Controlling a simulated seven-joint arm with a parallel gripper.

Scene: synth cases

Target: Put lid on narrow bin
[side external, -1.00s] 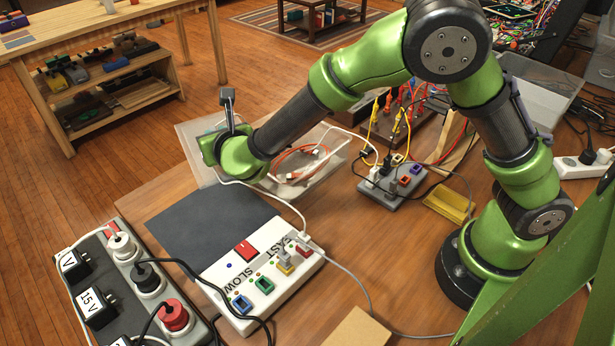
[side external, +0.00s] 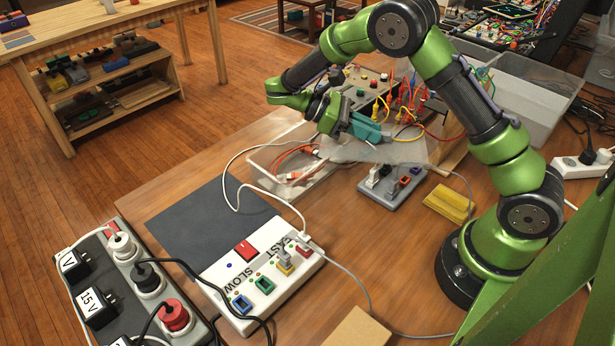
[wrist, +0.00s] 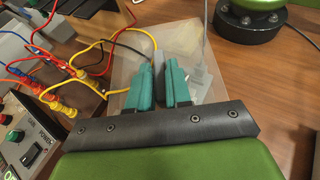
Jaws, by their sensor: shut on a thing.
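A translucent sheet-like lid (side external: 392,152) is held to the right of the narrow bin in the side view, near the grey socket block. My gripper (side external: 371,131) is shut on it with teal fingers. In the wrist view, the lid (wrist: 185,42) spreads beyond my gripper (wrist: 160,88), with a grey piece between the fingers. The narrow bin (side external: 312,186) is a clear open tray on the table, with orange and white cables inside. Its far right end is partly hidden behind the lid and my gripper.
A grey socket block (side external: 380,194) and a yellow holder (side external: 448,204) stand right of the narrow bin. A plugboard with upright cables (side external: 385,90) is behind. A wider clear bin (side external: 530,97) is back right. A white cable loops beside the narrow bin. The dark mat (side external: 195,230) is mostly clear.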

